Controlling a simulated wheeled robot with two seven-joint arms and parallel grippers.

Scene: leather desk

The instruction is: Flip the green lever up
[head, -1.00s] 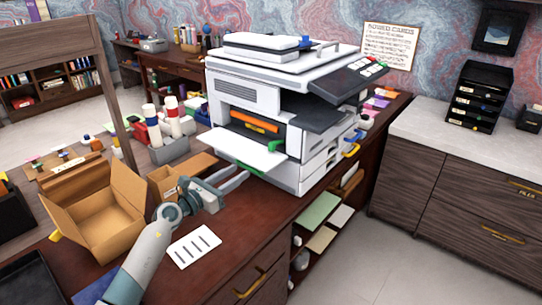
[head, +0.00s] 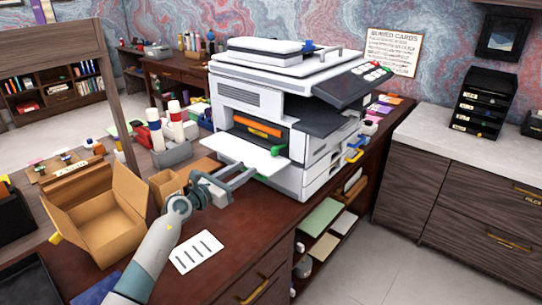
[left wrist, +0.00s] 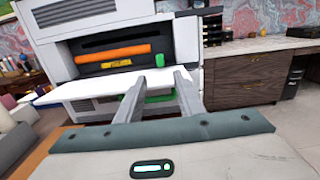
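The green lever (head: 280,151) is at the right edge of the printer's white tray (head: 240,153), on the front of the white printer (head: 262,110). It also shows in the left wrist view (left wrist: 160,88), between and beyond my fingers. My left gripper (head: 230,174) is open and empty, just in front of and below the tray, apart from the lever. Its two fingers (left wrist: 160,80) point toward the printer's front. My right gripper is not in view.
An open cardboard box (head: 100,220) and a smaller box (head: 170,184) stand left of my arm. A lined white card (head: 196,251) lies on the desk by my forearm. An orange bar (head: 258,127) shows inside the printer.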

